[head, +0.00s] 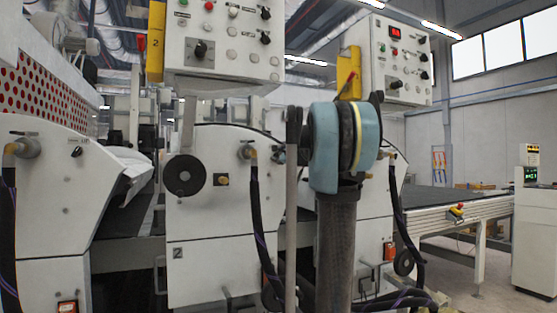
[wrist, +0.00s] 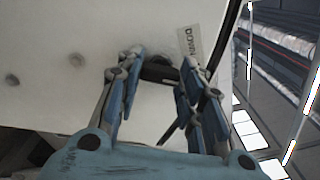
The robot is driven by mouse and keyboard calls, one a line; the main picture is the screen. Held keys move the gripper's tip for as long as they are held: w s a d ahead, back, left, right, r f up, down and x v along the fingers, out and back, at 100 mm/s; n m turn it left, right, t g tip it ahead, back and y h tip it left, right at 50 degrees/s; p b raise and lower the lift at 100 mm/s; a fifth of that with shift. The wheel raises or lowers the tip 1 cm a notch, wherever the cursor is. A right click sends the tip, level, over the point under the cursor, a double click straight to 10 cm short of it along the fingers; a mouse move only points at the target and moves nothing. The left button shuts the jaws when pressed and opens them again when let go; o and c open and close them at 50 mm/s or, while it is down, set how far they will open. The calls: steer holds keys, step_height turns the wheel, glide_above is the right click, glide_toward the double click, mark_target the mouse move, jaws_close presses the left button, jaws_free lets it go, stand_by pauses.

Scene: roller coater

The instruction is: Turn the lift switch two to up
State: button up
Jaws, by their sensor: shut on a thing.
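In the wrist view, the black switch knob (wrist: 160,72) sits on a white panel (wrist: 60,45). A small label reading DOWN (wrist: 190,44) is beside it. My gripper (wrist: 161,66) has its blue-and-grey fingers on both sides of the knob, shut on it. The fingers hide part of the knob, and its exact angle is hard to tell. In the head view, my blue arm covers the right edge of the white machine (head: 215,210) marked 2, and my fingers and the held switch cannot be made out.
In the head view, control boxes (head: 222,80) and (head: 400,62) hang above. Hoses (head: 256,215) run down the machine front. A conveyor table (head: 460,205) extends right.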

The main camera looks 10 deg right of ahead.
steer(key=shift+f, duration=0.1)
stand_by(0.4)
steer(key=o, duration=1.1)
steer(key=shift+w, duration=0.1)
steer(key=shift+c, duration=0.2)
steer(key=v, duration=1.2)
steer(key=shift+a, duration=0.1)
